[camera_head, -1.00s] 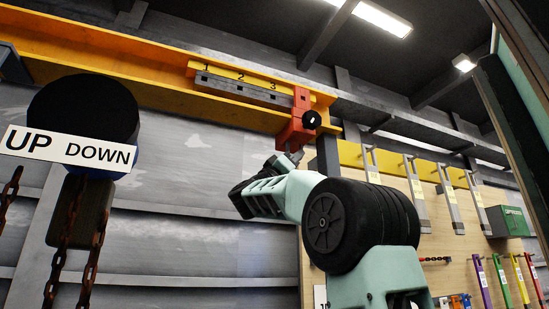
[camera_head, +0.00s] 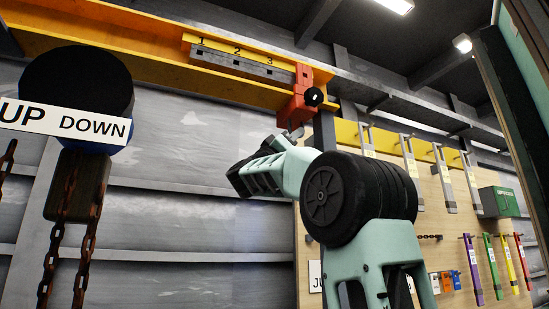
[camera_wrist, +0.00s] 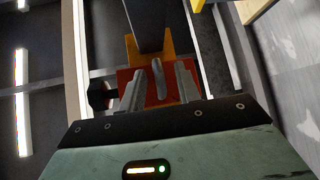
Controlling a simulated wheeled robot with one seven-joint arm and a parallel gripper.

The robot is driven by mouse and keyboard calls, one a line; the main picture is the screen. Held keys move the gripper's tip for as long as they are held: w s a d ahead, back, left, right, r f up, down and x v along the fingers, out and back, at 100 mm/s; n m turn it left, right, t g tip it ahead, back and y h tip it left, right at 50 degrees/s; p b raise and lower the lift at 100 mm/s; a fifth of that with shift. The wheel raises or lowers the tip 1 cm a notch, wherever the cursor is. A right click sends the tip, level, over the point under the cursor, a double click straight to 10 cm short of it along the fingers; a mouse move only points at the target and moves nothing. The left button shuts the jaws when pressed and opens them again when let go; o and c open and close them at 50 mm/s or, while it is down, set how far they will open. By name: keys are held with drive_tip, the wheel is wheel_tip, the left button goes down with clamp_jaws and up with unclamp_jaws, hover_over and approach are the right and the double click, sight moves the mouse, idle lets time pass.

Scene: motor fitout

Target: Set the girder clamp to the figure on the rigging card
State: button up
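The girder clamp (camera_head: 301,85) is red with a black knob (camera_head: 314,96). It hangs near the right end of the yellow girder (camera_head: 150,50), to the right of the 3 on the scale bar (camera_head: 238,62) marked 1, 2, 3. My gripper (camera_head: 298,133) is just below the clamp. In the wrist view my gripper (camera_wrist: 160,88) has its fingers apart, with a grey curved piece (camera_wrist: 158,80) between them and gaps on both sides. The clamp's red plate (camera_wrist: 125,76) is behind the fingers, the knob (camera_wrist: 98,95) at left. No rigging card can be read.
A hoist with an UP/DOWN sign (camera_head: 65,122) and rusty chains (camera_head: 75,200) hangs at left. A pegboard (camera_head: 440,250) at right holds grey hangers, coloured straps and a green box (camera_head: 499,202). A lettered card (camera_head: 315,276) is partly behind my arm.

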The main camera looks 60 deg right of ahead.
drive_tip(key=b+v, duration=0.5)
drive_tip(key=v, duration=1.1)
drive_tip(key=shift+r, duration=0.1)
